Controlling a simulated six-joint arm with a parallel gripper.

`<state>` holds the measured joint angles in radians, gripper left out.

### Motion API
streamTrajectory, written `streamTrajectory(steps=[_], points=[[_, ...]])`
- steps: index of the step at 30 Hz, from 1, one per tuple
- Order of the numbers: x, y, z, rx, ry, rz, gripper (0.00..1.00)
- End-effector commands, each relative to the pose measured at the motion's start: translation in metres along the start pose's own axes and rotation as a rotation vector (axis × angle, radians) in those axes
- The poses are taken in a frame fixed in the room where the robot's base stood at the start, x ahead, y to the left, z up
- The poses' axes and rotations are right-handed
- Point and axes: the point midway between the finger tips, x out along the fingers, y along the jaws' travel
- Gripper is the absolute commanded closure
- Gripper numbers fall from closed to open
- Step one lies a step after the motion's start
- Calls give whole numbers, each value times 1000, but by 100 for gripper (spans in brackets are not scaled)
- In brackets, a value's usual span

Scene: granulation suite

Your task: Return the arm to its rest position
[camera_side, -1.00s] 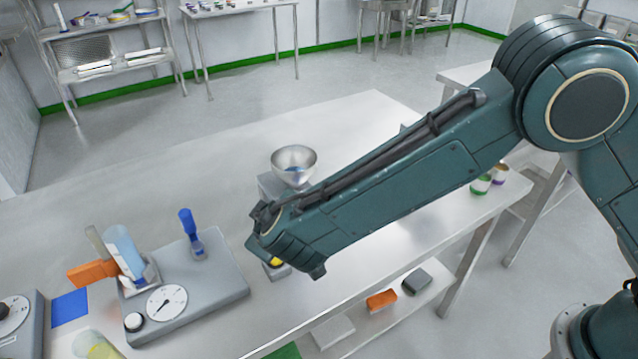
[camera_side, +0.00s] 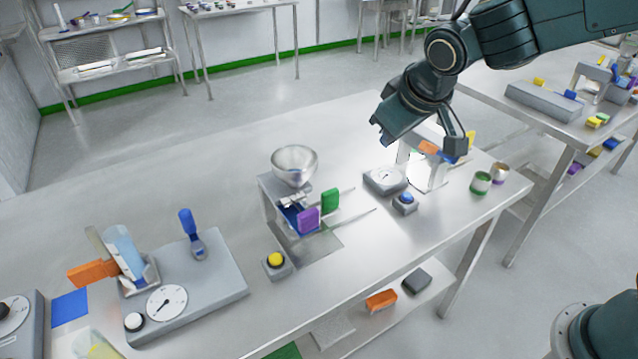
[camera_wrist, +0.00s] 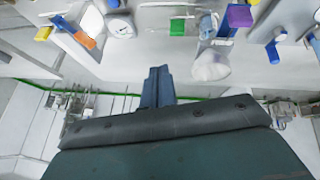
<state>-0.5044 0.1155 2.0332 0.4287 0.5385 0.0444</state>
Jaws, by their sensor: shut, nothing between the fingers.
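My arm reaches in from the upper right in the side view, and its end is raised above the right part of the steel table (camera_side: 230,330). In the wrist view my gripper (camera_wrist: 159,72) has its two fingers together, with nothing between them. In the side view the fingertips cannot be told clearly against the dark arm end. The arm end hides part of a small stand with a dial (camera_side: 386,178) and an orange piece behind it.
A metal bowl (camera_side: 295,163) tops a stand mid-table, with a green block (camera_side: 330,201), a purple block (camera_side: 308,218) and a yellow button (camera_side: 275,261) nearby. A blue button (camera_side: 405,200) and small tubs (camera_side: 481,183) stand right. A grey scale (camera_side: 205,300) stands left.

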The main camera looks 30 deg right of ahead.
Motion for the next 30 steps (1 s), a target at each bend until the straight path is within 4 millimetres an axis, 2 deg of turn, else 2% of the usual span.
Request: streamTrajectory(steps=[1, 6, 15, 24, 30], points=[[-10, 12, 6, 19, -2, -8, 100], [-36, 42, 29, 60, -16, -38, 100], [-78, 80, 80, 119, -27, -83, 100], [-112, 100, 139, 162, -27, -115, 100], [-127, 102, 178, 179, -25, -128, 100]])
